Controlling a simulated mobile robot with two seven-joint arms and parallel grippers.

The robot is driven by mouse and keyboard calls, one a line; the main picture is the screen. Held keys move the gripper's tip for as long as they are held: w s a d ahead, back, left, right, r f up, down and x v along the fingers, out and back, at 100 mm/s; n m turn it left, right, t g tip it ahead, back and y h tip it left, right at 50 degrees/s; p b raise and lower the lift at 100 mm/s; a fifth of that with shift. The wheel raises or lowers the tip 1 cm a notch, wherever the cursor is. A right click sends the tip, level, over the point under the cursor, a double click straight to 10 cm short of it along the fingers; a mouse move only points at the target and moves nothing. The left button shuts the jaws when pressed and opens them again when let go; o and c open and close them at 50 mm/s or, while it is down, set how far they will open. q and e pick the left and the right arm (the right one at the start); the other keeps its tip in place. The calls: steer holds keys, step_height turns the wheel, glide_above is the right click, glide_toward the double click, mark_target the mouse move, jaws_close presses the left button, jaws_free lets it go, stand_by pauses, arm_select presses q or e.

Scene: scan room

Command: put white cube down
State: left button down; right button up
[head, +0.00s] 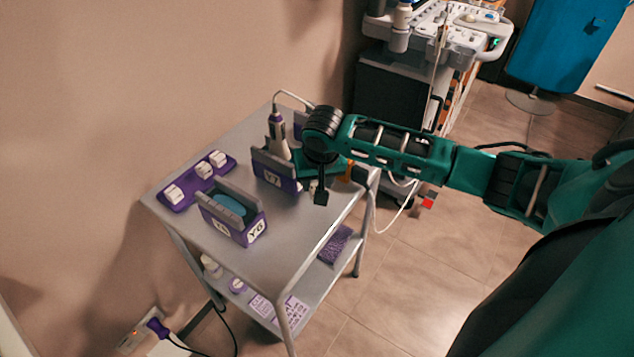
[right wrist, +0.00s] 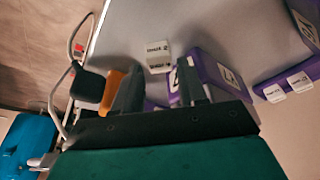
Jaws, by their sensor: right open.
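A white cube (right wrist: 157,55) with dark lettering stands on the grey cart top (head: 282,243), just beyond my right fingertips in the right wrist view. My right gripper (head: 319,194) is over the cart's right edge, beside the purple Y7 holder (head: 273,178). Its two fingers are apart in the right wrist view (right wrist: 160,78), with nothing held between them. In the head view the finger hides most of that cube. Three more white cubes (head: 173,194) sit on a purple rack (head: 187,198) at the cart's left. My left gripper is out of view.
A purple Y6 holder (head: 249,230) with a blue item inside stands at the cart's front. A white-and-purple handheld device (head: 277,135) with a cable stands behind the Y7 holder. An orange item (right wrist: 111,92) is close beside my right finger. The cart's front right is bare.

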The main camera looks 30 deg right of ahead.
arm_select(q)
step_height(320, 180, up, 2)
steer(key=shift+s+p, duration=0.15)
steer(key=shift+p, duration=0.7)
arm_select(e)
steer(key=v, duration=0.9)
steer(key=shift+r, duration=0.4)
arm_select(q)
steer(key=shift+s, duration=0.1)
arm_select(e)
steer(key=shift+s+f, duration=0.1)
steer(key=shift+s, duration=0.1)
